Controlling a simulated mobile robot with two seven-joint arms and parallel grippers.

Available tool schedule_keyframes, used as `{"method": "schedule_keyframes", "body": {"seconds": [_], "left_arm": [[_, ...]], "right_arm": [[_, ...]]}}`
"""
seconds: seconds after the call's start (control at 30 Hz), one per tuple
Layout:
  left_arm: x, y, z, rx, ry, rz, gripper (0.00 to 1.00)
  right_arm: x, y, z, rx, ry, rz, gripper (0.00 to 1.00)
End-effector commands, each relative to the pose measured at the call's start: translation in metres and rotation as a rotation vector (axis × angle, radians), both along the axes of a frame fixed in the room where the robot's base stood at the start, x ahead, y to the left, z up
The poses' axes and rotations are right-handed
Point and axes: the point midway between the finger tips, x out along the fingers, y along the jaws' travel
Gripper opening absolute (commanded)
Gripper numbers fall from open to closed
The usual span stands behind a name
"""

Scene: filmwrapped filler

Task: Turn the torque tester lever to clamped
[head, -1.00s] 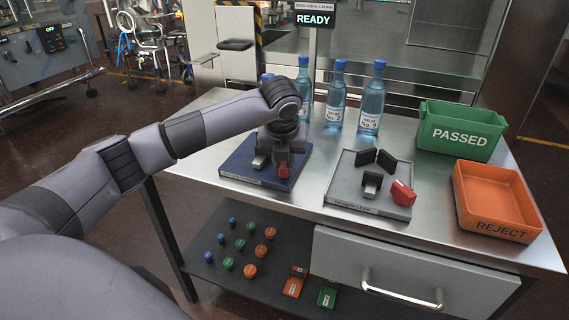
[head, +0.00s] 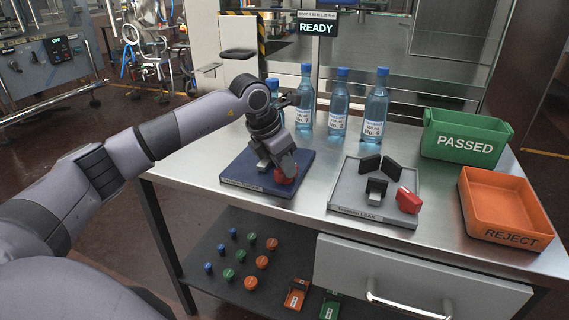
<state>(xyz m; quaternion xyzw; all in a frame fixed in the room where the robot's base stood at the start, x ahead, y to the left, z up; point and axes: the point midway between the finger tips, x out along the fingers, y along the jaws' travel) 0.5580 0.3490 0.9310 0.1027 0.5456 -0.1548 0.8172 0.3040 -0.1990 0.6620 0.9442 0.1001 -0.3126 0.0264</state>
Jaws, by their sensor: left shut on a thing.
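The torque tester is the station on the dark blue base plate (head: 238,177) at the table's left; its label is too small to read surely. Its red lever (head: 286,174) shows at the tips of my left gripper (head: 279,165). The gripper is shut on the lever, coming from above and behind, and hides most of the station. A second station, on a grey plate (head: 343,195), stands to the right with dark jaws and its own red lever (head: 408,201). My right gripper is out of view.
Several blue-capped bottles (head: 339,104) stand behind the stations, close to my left wrist. A green PASSED bin (head: 466,139) and an orange REJECT bin (head: 503,207) stand at the right. Coloured caps (head: 240,256) lie on the lower shelf beside a drawer (head: 415,275).

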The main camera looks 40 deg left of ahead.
Motion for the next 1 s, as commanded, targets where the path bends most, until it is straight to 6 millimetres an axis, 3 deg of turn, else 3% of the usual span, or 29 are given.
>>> {"method": "schedule_keyframes", "body": {"seconds": [0.4,0.93,0.97,1.0], "left_arm": [[0.0003,0.0013,0.0005,0.001,0.002,-0.172,0.00],[0.0003,0.0015,0.0002,0.003,0.001,-0.193,0.00],[0.0003,0.0015,0.0002,0.003,0.001,-0.193,0.33],[0.0004,0.0015,0.0002,0.003,0.001,-0.193,0.46]], "right_arm": [[-0.0002,-0.0009,0.0008,-0.004,-0.003,0.002,0.43],[-0.0004,-0.0020,-0.0003,-0.006,0.000,0.001,0.43],[-0.0004,-0.0021,-0.0003,-0.006,0.000,0.000,0.43],[-0.0004,-0.0021,-0.0003,-0.006,0.000,0.000,0.43]]}}
